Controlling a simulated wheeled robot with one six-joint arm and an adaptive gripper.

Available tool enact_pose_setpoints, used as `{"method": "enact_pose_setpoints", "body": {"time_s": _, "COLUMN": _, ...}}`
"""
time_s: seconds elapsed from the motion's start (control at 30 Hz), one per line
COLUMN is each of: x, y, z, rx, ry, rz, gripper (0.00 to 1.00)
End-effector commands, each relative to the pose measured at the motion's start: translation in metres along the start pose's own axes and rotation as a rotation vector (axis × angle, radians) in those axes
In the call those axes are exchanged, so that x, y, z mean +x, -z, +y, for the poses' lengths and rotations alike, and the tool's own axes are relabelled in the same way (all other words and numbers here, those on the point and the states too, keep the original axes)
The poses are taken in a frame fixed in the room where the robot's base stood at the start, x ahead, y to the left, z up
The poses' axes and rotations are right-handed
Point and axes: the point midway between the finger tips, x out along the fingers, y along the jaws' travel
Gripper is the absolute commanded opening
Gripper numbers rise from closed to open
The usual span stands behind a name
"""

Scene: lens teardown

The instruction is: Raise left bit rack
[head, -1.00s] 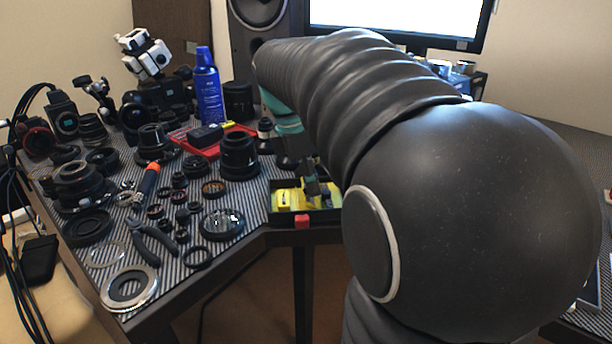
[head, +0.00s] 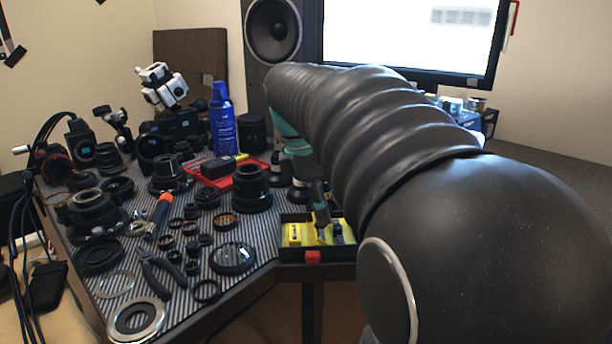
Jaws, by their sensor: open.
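A small black case (head: 288,254) with a red latch (head: 312,257) sits open at the front corner of the striped table. Yellow bit racks lie inside it; the left bit rack (head: 294,236) shows at the case's left side. My gripper (head: 321,232) points down into the case, just right of the left rack. It is open, with nothing seen held. Its fingertips are small and dark here, so I cannot tell whether they touch a rack. My arm hides part of the case's right side.
A black lens barrel (head: 251,188) and a red tray (head: 212,180) stand behind and left of the case. A blue bottle (head: 223,122) stands farther back. Pliers (head: 160,272) and several lens rings cover the table's left part.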

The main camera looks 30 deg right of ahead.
Motion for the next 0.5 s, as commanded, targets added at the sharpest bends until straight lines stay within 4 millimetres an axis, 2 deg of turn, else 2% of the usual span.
{"method": "enact_pose_setpoints", "body": {"time_s": 0.3, "x": -0.063, "y": 0.001, "z": 0.001, "rx": -0.001, "ry": -0.003, "rz": 0.001, "gripper": 0.44}}
{"method": "enact_pose_setpoints", "body": {"time_s": 0.5, "x": -0.087, "y": 0.001, "z": 0.001, "rx": -0.001, "ry": -0.001, "rz": 0.0, "gripper": 0.44}}
